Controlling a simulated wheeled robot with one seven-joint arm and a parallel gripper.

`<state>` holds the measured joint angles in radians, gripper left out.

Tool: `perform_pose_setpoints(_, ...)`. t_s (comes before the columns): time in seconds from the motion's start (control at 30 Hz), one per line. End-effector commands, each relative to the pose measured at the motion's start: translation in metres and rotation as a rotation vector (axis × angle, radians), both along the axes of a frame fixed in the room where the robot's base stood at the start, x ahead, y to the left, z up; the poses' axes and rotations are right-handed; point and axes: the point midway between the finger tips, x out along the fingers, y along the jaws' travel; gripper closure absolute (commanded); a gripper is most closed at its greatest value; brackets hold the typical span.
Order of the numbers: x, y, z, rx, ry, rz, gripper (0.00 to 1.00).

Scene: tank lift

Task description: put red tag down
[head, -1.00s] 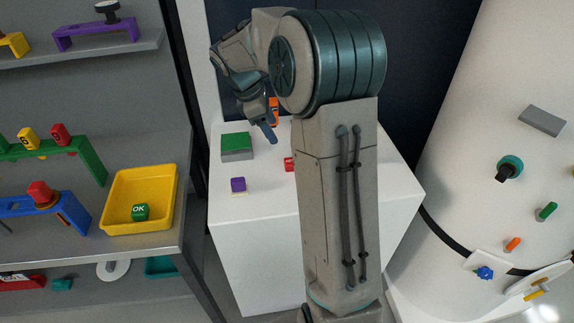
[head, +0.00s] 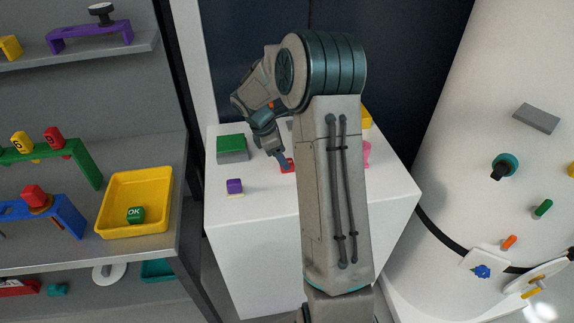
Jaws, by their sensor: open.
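A small red piece (head: 291,167), which looks like the red tag, lies on the white table (head: 262,205). Part of it is hidden behind my fingers. My gripper (head: 284,162) points down at it, with the fingertips at or just over the piece. The jaws are open; I cannot tell whether they touch the piece or stand around it.
A pink item (head: 367,154) and a yellow one (head: 366,118) show behind my arm. Shelves with a yellow tray (head: 136,201) stand left.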

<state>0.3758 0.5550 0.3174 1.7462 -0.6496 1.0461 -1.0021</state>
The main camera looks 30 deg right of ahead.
Motion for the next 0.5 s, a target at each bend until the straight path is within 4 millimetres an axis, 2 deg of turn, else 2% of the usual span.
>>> perform_pose_setpoints(0.1, -0.002, -0.005, -0.018, 0.001, 0.004, -0.002, 0.38)
perform_pose_setpoints(0.2, -0.003, -0.009, -0.027, 0.001, 0.002, 0.000, 0.38)
perform_pose_setpoints(0.47, -0.003, -0.010, -0.030, 0.000, 0.000, 0.001, 0.38)
perform_pose_setpoints(0.5, -0.003, -0.010, -0.030, 0.000, 0.000, 0.001, 0.44)
